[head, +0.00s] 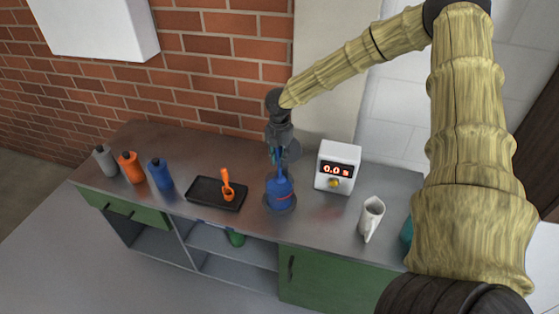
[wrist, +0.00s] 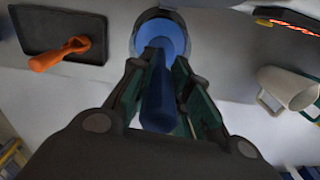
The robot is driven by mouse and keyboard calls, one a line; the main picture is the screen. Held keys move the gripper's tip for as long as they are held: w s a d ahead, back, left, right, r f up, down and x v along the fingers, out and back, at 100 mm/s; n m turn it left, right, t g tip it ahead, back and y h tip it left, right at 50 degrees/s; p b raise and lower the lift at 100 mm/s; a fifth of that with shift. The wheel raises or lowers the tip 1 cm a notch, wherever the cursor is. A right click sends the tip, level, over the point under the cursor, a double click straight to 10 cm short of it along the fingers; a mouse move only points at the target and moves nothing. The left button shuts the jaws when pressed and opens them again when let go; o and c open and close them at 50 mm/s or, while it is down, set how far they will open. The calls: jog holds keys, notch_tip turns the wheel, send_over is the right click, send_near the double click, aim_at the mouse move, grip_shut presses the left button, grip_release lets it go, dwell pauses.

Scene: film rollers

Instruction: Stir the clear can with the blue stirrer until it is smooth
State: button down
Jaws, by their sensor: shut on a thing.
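My gripper (head: 276,152) is shut on the blue stirrer (wrist: 157,95), whose handle runs between the two fingers in the wrist view. My gripper (wrist: 162,65) points down over the clear can (head: 281,197), which looks blue and has a thin red line on it. The stirrer's lower end reaches into the blue area at the can in the wrist view. Its tip is hidden, and I cannot tell how smooth the contents are.
Left of the can, a black tray (head: 204,197) holds an orange scoop (head: 227,186). Grey (head: 105,160), orange (head: 131,167) and blue (head: 160,174) bottles stand farther left. A white timer (head: 338,155) reading 0.0 and a white jug (head: 371,215) are right.

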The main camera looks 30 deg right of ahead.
jog(key=shift+r, duration=3.05)
